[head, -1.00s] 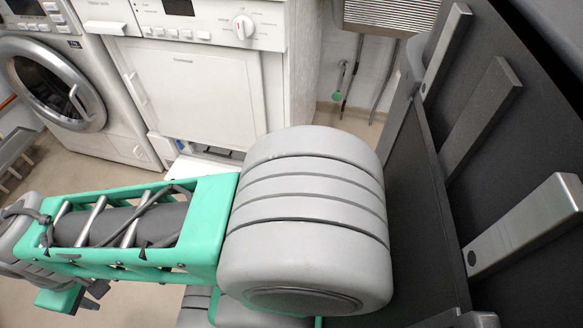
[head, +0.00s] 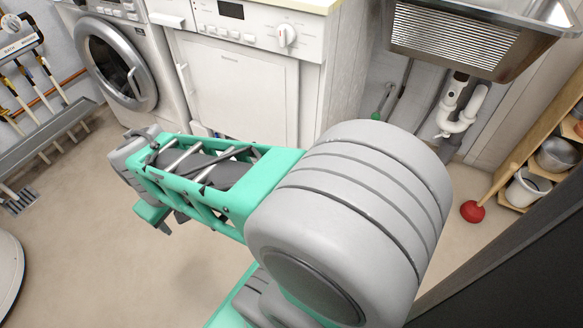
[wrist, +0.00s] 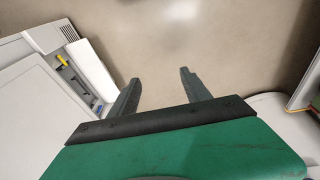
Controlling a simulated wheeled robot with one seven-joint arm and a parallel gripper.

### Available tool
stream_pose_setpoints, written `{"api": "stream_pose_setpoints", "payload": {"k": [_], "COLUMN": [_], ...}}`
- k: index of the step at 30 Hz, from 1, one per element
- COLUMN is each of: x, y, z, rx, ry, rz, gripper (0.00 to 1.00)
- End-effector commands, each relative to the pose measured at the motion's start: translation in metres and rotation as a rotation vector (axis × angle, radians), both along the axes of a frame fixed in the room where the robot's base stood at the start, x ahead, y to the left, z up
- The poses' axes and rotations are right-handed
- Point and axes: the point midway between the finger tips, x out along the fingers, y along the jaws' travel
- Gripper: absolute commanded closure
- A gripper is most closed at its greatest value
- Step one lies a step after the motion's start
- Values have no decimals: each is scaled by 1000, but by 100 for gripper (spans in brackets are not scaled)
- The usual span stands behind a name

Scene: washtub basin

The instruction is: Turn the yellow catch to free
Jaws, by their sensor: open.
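A small yellow part (wrist: 60,61) shows in the wrist view at upper left, in a recess in the lower part of a white appliance (wrist: 36,98). It is too small to tell whether it is the catch or how it is turned. My gripper (wrist: 160,77) is open, with nothing between its fingers and bare floor beyond them. The yellow part lies to the left of the fingers, well apart from them. In the head view the yellow part cannot be made out, and my arm covers the lower front of the white appliance (head: 240,85).
A washing machine (head: 125,70) stands at left. A metal sink (head: 460,40) with white pipes (head: 461,110) is at upper right. A red plunger (head: 472,211) is by a wooden shelf (head: 535,195). A dark panel (head: 500,265) fills the lower right.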

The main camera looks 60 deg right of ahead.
Motion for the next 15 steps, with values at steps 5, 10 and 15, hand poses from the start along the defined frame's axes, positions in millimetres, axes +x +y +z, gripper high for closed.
{"api": "stream_pose_setpoints", "payload": {"k": [5,10,15], "x": [79,116,106], "y": [-94,-203,-297], "z": [-47,-115,-192], "rx": [-249,-546,-818], "ry": [40,187,460], "rz": [142,365,675], "gripper": [40,40,40]}}
